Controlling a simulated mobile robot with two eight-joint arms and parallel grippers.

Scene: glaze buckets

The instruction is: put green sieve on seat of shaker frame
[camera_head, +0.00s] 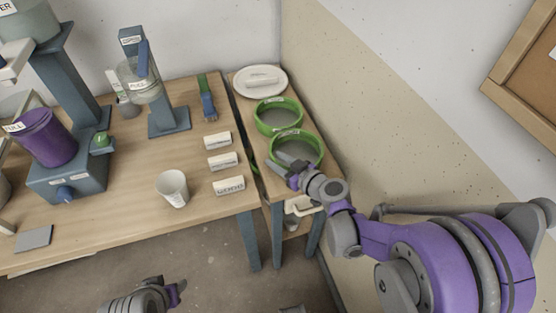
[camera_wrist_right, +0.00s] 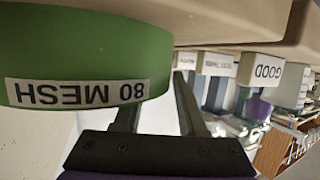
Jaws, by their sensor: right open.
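Two green sieves stand on the narrow side table: the farther sieve (camera_head: 258,127) and the nearer sieve (camera_head: 319,155). My right gripper (camera_head: 285,164) is open at the near-left rim of the nearer sieve. In the right wrist view, a green sieve wall labelled 80 MESH (camera_wrist_right: 95,50) is close beside my right gripper's fingers (camera_wrist_right: 165,90), with the picture upside down. I cannot tell whether a finger touches it. My left gripper (camera_head: 177,290) is low at the bottom edge, away from the tables. I cannot tell for sure which blue stand is the shaker frame.
A white plate (camera_head: 245,83) with a white piece lies behind the sieves. On the main table (camera_head: 130,185) are a blue stand (camera_head: 171,123), a blue machine with a purple bucket (camera_head: 48,140), white labelled blocks (camera_head: 222,161) and a white cup (camera_head: 172,188). A wall borders the side table's right.

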